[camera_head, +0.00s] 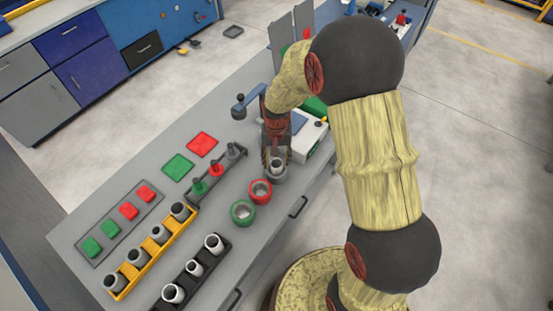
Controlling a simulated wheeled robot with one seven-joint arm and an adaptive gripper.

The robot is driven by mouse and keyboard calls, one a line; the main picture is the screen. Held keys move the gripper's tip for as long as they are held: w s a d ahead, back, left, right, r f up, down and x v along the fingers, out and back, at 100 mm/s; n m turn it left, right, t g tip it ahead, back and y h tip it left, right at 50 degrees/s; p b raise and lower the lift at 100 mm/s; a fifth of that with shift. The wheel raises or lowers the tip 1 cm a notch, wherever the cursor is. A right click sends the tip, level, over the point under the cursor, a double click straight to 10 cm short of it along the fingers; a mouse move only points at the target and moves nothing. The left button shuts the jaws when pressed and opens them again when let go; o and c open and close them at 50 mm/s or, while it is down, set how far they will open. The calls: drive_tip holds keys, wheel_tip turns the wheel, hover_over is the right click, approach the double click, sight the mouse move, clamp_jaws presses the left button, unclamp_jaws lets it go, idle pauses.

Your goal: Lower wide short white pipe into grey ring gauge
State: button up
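The grey ring gauge (277,177) stands on the workbench near its right front edge. A short white pipe (277,166) is upright at the ring's opening, its lower part hidden by the ring. My gripper (276,159) points down from above, with its fingers close around the pipe's upper part, and appears shut on it. How deep the pipe sits in the ring is too small to tell.
Red (260,192) and green (243,212) ring gauges stand just left of the grey one. A yellow rack (152,250) and a black rack (193,272) hold white pipes. A dark stand (217,174) with coloured plugs is near. A white device (308,140) stands right behind my gripper.

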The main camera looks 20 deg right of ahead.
drive_tip(key=shift+o, duration=0.7)
drive_tip(key=shift+r, duration=0.1)
drive_tip(key=shift+r, duration=0.3)
wheel_tip(320, 180, up, 11)
drive_tip(key=shift+r, duration=0.1)
idle(0.3)
drive_tip(key=s+r+n+t, duration=0.4)
drive_tip(key=s+r+t, duration=0.1)
drive_tip(key=s+r, duration=1.3)
drive_tip(key=s, duration=0.4)
drive_tip(key=shift+s+r+t, duration=0.2)
drive_tip(key=shift+r+t, duration=0.05)
drive_tip(key=shift+t, duration=0.05)
